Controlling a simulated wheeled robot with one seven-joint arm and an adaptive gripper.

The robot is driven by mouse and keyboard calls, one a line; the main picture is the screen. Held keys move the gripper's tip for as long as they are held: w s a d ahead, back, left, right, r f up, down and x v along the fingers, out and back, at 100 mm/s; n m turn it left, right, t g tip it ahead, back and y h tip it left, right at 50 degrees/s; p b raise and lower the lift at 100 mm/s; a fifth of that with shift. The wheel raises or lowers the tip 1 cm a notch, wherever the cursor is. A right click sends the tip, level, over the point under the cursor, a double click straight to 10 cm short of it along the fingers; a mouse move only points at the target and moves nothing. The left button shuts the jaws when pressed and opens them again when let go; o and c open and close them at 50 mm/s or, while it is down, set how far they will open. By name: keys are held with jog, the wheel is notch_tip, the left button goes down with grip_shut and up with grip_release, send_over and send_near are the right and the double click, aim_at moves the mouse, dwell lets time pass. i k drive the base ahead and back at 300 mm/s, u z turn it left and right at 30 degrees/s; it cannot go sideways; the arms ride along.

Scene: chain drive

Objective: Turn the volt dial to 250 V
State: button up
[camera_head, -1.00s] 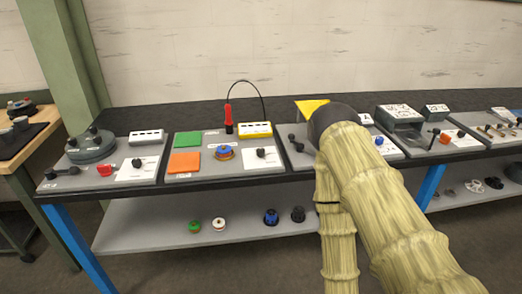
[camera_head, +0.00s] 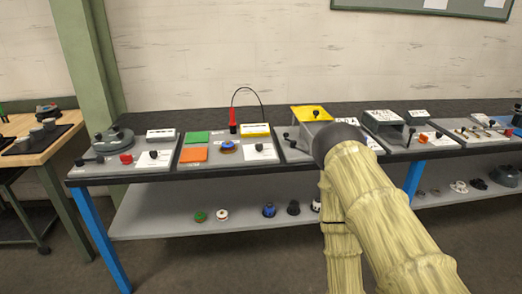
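Two stations on the long table carry a black knob on a white plate. One black dial (camera_head: 154,154) is on the far left station. Another black dial (camera_head: 260,147) is on the station with the green and orange squares. The markings are too small to read, so I cannot tell which is the volt dial or where either points. My arm, in a pale yellow sleeve, covers the middle right of the view and hides part of the third station. My gripper is not visible.
A red probe (camera_head: 232,121) with a looped black cable stands behind the second station. A yellow-topped grey block (camera_head: 312,114) stands left of my arm. The lower shelf (camera_head: 150,221) holds several small round parts. A wooden table (camera_head: 30,150) is at the left. Floor in front is clear.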

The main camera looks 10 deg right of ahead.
aim_at(259, 147)
jog(key=u, duration=0.2)
jog(key=i, duration=1.05)
jog(key=u, duration=0.25)
